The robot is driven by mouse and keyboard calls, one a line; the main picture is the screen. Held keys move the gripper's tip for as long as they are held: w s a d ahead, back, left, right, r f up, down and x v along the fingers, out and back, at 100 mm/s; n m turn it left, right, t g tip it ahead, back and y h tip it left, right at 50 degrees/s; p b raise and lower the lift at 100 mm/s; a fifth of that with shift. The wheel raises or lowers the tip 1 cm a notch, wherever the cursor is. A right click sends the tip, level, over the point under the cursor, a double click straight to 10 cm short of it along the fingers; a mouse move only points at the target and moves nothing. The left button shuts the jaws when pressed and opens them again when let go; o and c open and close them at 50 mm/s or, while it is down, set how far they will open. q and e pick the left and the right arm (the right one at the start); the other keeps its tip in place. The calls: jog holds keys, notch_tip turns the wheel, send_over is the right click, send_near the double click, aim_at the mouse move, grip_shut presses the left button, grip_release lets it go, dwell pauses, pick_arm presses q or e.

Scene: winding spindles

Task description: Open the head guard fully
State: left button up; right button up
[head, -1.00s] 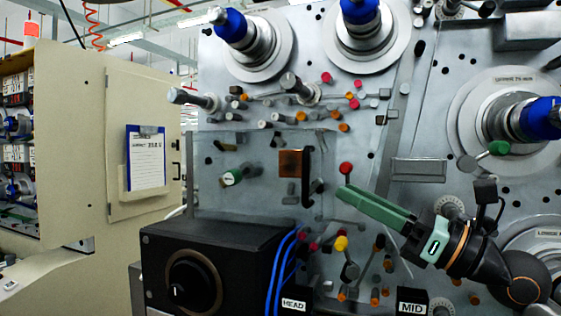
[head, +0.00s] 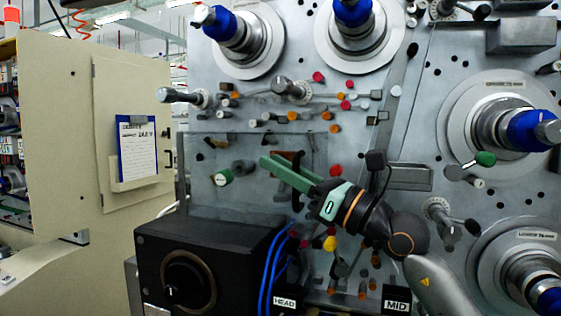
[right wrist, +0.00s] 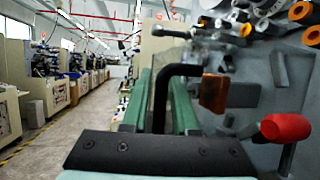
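The head guard (head: 250,146) is a clear panel in front of the machine's left face, above the HEAD label (head: 285,302). Its black bracket-shaped handle (head: 298,162) is partly hidden by my right gripper (head: 270,166), whose green fingers cross it from the right. In the right wrist view the black handle (right wrist: 181,70) stands between the two green fingers (right wrist: 161,98) of that gripper. The fingers look apart, with a narrow gap around the bar. My left gripper is not in view.
A copper-coloured block (right wrist: 213,92) and a red knob (right wrist: 286,128) are close on the right of the gripper. A black box with a dial (head: 205,265) stands below the guard. A beige cabinet (head: 75,110) is at left, with an aisle between machines.

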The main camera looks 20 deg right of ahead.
grip_shut()
dwell(1.4)
